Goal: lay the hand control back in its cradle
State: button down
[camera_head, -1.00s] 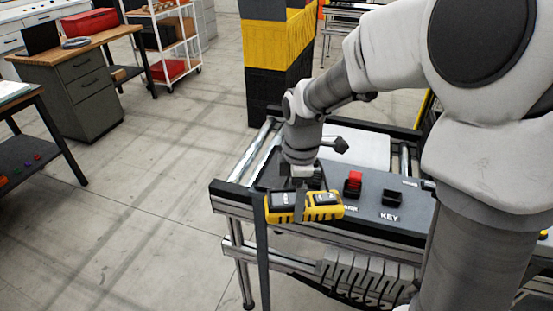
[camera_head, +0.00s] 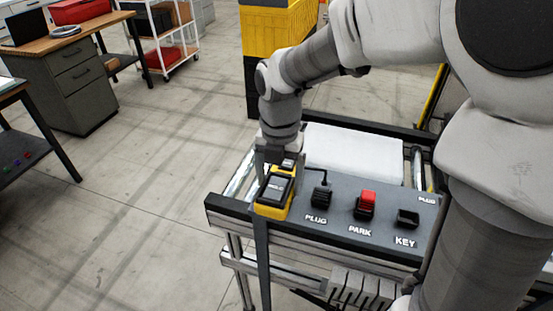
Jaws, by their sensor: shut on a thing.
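The hand control (camera_head: 274,192) is a yellow block with a black top face. It is at the left end of the grey labelled panel (camera_head: 337,213), its long side running from front to back. My gripper (camera_head: 284,160) is shut on its far end, from above. I cannot tell whether the hand control touches what is under it. No cradle can be made out clearly; the hand control and my gripper cover that left end of the panel.
Right of the hand control are a black plug (camera_head: 321,197) with a cable, a red PARK piece (camera_head: 366,203) and a black KEY socket (camera_head: 407,219). A white slab (camera_head: 354,151) lies behind the panel. A dark upright strip (camera_head: 263,262) runs down in front.

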jog(key=w+f, duration=0.2)
jog(key=w, duration=0.1)
jog(key=w+f, duration=0.2)
jog(key=w, duration=0.2)
jog(key=w+f+p, duration=0.1)
jog(key=w+f, duration=0.1)
jog(key=w, duration=0.1)
jog(key=shift+w+d+f, duration=0.2)
jog(key=shift+w+f, duration=0.05)
jog(key=shift+w, duration=0.05)
jog(key=shift+f, duration=1.95)
jog(key=shift+f, duration=0.15)
